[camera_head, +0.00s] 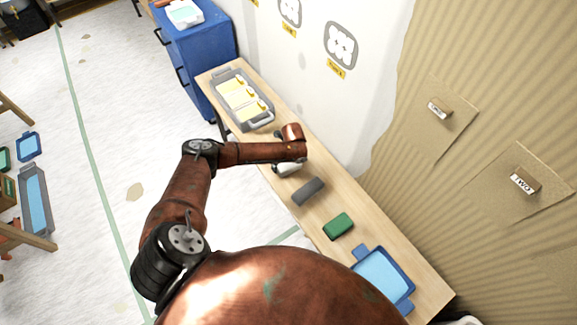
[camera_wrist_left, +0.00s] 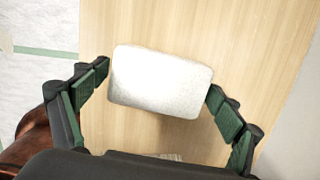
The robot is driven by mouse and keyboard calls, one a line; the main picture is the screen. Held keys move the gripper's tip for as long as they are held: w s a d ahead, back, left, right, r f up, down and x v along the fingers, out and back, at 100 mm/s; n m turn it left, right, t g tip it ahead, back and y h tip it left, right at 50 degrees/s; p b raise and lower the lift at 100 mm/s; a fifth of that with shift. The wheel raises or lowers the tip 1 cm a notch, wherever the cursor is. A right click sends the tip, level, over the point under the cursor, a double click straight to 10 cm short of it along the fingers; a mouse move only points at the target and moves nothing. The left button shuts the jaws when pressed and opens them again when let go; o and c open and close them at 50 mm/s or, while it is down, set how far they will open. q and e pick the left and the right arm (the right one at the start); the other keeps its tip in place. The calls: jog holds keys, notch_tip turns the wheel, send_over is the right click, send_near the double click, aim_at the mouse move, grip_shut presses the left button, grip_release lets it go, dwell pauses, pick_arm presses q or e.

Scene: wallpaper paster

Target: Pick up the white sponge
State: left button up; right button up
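The white sponge (camera_wrist_left: 160,83) is a pale rounded block on the wooden table. In the head view the white sponge (camera_head: 291,169) is partly hidden by my left arm's end. My left gripper (camera_wrist_left: 158,82) is over the sponge, its green-padded fingers spread on either side. The fingertips are close to the sponge's two short ends; I cannot tell whether they touch it. In the head view my left gripper (camera_head: 284,163) is mostly covered by the arm. My right gripper is not in view.
A grey block (camera_head: 308,191), a green block (camera_head: 338,226) and a blue tray (camera_head: 384,276) line the table's near part. A grey tray (camera_head: 243,98) with yellow pieces stands at the far end. The wall borders the table's right side.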

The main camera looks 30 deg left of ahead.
pick_arm(q)
jog(key=c, duration=0.7)
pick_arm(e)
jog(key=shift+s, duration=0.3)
pick_arm(q)
jog(key=shift+r, duration=0.1)
jog(key=shift+r, duration=0.3)
jog(key=s+r+p, duration=0.1)
jog(key=r, duration=0.1)
jog(key=s+d+r+p, duration=0.1)
jog(key=r, duration=0.2)
jog(key=s+r+p, duration=0.1)
jog(key=r, duration=0.1)
jog(key=shift+s+d+r, duration=0.25)
jog(key=shift+d, duration=0.05)
jog(key=s+d+r+p, duration=0.2)
jog(key=s+d+r, duration=0.2)
jog(key=s, duration=0.5)
jog(key=shift+s+r, duration=0.15)
jog(key=shift+r, duration=0.25)
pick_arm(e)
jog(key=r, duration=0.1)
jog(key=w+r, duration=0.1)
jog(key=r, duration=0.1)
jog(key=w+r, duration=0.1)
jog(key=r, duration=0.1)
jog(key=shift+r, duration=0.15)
pick_arm(q)
jog(key=shift+d, duration=0.1)
